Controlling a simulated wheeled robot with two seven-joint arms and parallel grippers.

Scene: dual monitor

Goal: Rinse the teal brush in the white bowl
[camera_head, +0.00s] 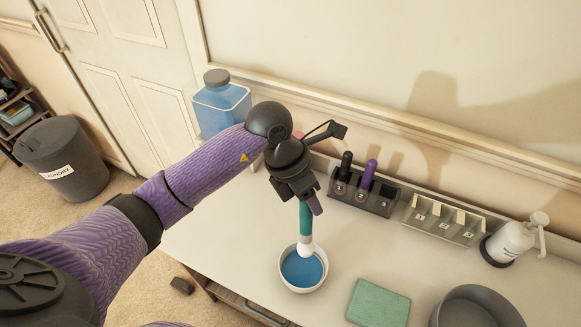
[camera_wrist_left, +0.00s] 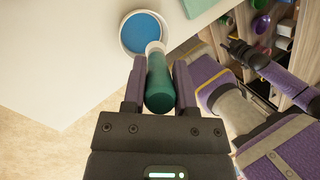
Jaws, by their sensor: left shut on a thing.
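The teal brush (camera_head: 305,216) hangs upright, white end down, from my left gripper (camera_head: 311,199), which is shut on its handle. In the left wrist view the brush (camera_wrist_left: 159,88) sits between the purple fingers (camera_wrist_left: 158,85). The white bowl (camera_head: 285,281) holds blue liquid (camera_head: 302,270) and stands on the counter below. The white end overlaps the far part of the bowl; I cannot tell whether it touches the liquid. The bowl's rim (camera_wrist_left: 122,40) also shows in the left wrist view. My right arm (camera_wrist_left: 285,75) shows there; its jaws are too small to judge.
A grey holder (camera_head: 376,205) with a black and a purple handle stands behind, beside a numbered tray (camera_head: 445,228) and a white pump bottle (camera_head: 510,243). A green cloth (camera_head: 378,304) and a grey round container (camera_head: 475,308) are to the right. A blue jug (camera_head: 221,107) is back left.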

